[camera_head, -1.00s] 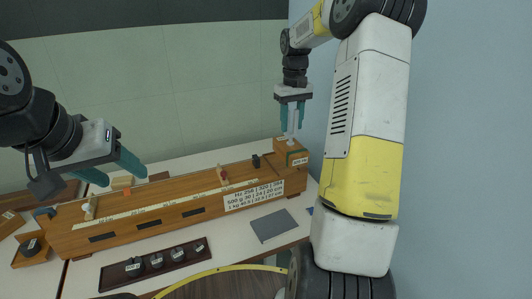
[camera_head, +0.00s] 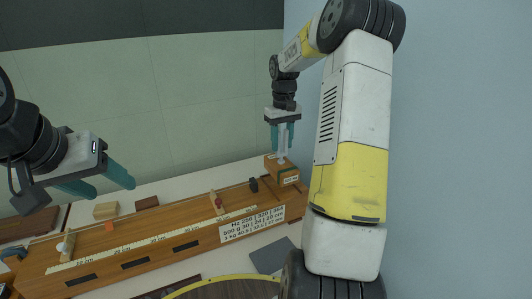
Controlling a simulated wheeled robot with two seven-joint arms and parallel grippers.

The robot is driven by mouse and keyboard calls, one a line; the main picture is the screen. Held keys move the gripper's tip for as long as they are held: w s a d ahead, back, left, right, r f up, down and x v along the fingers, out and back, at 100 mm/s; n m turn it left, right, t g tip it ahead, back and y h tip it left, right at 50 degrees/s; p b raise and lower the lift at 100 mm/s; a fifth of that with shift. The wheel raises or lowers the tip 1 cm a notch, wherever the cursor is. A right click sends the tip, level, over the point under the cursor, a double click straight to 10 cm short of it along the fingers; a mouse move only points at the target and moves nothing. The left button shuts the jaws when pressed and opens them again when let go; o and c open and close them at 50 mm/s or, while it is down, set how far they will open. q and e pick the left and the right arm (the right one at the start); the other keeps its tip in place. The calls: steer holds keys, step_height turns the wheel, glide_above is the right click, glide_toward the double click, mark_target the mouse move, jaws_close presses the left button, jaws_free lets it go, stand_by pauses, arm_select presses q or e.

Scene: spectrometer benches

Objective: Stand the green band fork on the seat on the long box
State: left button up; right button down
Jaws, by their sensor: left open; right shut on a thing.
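My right gripper (camera_head: 283,122) points down, shut on a pale grey fork (camera_head: 282,142). The fork hangs upright with its lower end at the top of a small wooden block (camera_head: 273,165) at the right end of the long wooden box (camera_head: 152,247). I cannot tell whether the fork touches the block or is just above it. A green mark and a pale label show on the block's front; a green band on the fork itself cannot be made out. My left gripper (camera_head: 100,182) is open and empty, above the left part of the long box.
A grey mat (camera_head: 270,256) lies in front at right. The blue wall is close on the right.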

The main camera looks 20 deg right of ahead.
mark_target(282, 153)
step_height(282, 153, down, 5)
steer(key=shift+r, duration=0.1)
stand_by(0.3)
steer(key=shift+f, duration=0.2)
steer(key=c, duration=0.9)
jaws_free()
